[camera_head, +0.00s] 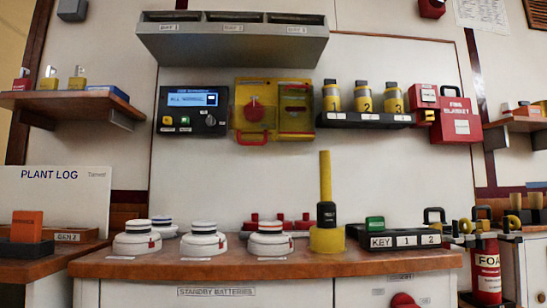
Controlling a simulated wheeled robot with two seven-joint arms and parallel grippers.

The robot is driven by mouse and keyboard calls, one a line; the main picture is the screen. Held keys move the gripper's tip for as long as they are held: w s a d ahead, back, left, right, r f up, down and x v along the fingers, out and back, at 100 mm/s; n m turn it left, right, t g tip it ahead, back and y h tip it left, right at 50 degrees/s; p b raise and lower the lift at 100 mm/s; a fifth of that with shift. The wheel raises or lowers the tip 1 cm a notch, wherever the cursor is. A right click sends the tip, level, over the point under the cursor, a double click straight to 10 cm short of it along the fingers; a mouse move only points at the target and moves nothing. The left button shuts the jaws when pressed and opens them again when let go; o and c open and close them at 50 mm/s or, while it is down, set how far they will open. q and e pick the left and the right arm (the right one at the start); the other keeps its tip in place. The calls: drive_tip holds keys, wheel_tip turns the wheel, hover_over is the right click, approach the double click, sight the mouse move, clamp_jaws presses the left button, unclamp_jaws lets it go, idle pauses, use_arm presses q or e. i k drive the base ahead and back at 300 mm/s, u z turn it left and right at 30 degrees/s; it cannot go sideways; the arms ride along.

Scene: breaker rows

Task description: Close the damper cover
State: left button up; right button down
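A yellow wall unit (242,92) is mounted in the middle of the wall. Its left part carries a round red knob (254,112) under a small pale plate. Its right part is a yellow panel (296,119) with a dark slot near the top. A red bar handle (252,141) sticks out at the lower left. No readable label names the damper cover; this unit is the likeliest match, and I cannot tell which part is the cover or how far open it is. Neither gripper is in view.
A grey overhanging bin shelf (230,48) sits above the unit. A control panel (191,112) is on its left, a bottle rack (365,120) on its right. The wooden counter (340,263) below holds white round devices (203,240) and a tall yellow-handled tool (326,215).

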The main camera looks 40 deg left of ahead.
sight(232, 128)
drive_tip(key=k, duration=0.75)
drive_tip(key=u, duration=1.5)
drive_tip(key=i, duration=0.35)
drive_tip(key=z, duration=0.05)
